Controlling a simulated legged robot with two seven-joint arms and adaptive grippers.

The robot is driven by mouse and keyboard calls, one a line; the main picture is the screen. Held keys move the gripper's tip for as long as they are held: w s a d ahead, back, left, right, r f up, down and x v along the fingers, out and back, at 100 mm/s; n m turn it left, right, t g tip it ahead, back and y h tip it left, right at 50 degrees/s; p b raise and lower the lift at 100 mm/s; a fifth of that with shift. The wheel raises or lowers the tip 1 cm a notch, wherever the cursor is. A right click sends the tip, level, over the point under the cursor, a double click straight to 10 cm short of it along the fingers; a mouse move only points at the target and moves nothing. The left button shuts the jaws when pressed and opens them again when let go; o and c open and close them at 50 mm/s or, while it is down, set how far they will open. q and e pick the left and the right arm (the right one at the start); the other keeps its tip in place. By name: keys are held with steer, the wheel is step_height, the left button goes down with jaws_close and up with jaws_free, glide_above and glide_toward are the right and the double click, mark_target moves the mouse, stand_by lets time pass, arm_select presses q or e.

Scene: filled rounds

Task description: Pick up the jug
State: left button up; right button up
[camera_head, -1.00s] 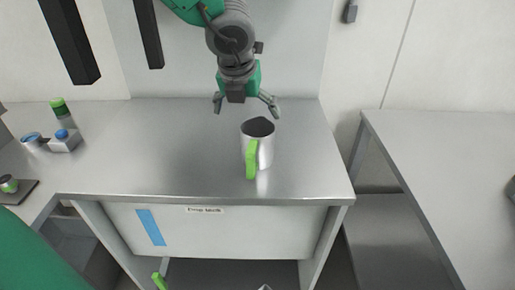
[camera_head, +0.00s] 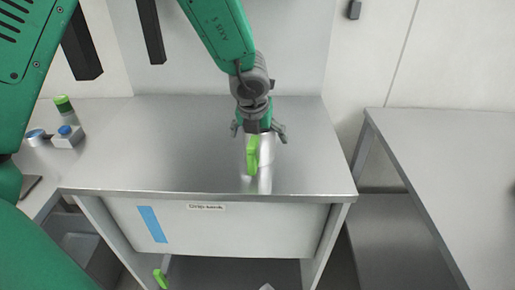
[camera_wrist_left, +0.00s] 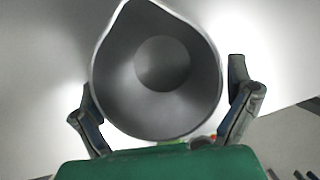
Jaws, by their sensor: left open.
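In the left wrist view the jug's open mouth (camera_wrist_left: 115,95) and empty inside lie between the two open fingers (camera_wrist_left: 165,112), with a gap at each side. My right gripper is not in view.
A green-capped bottle (camera_head: 63,105) and a small box with a blue knob (camera_head: 67,137) stand at the table's left. A second steel table (camera_head: 450,160) is at the right, across a gap. The table around the jug is clear.

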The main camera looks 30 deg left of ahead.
arm_select(q)
steer(key=shift+d+r, duration=0.1)
steer(key=shift+c, duration=0.4)
steer(key=shift+d, duration=0.1)
steer(key=c, duration=1.1)
steer(key=shift+c, duration=0.3)
steer(key=shift+a, duration=0.35)
